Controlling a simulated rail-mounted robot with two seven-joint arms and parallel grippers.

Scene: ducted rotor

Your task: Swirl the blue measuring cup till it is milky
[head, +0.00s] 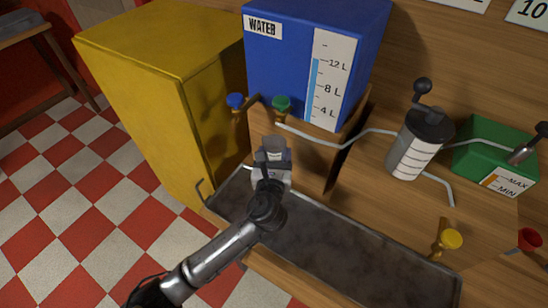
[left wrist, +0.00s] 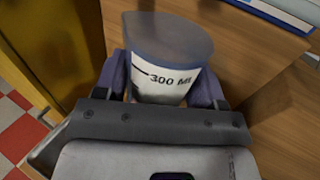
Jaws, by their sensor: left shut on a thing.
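The measuring cup (left wrist: 168,55) shows large in the left wrist view, with a "300 ML" mark on its side. Its upper part and top look grey-blue, and its lower wall looks whitish. My left gripper (left wrist: 167,88) is shut on it, with one finger on each side. In the head view the cup (head: 272,146) is small and grey, at the end of my left arm. It appears over the back left of the dark trough, below the green tap. My left gripper (head: 271,166) partly hides it there. My right gripper is not in view.
A blue water tank (head: 272,75) with a level scale stands behind, with a blue tap (head: 235,101) and a green tap (head: 281,104). The dark trough (head: 345,260) extends right. A cranked canister (head: 407,158), green box (head: 490,150) and yellow tap (head: 452,239) are right; a yellow cabinet (head: 150,90) is left.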

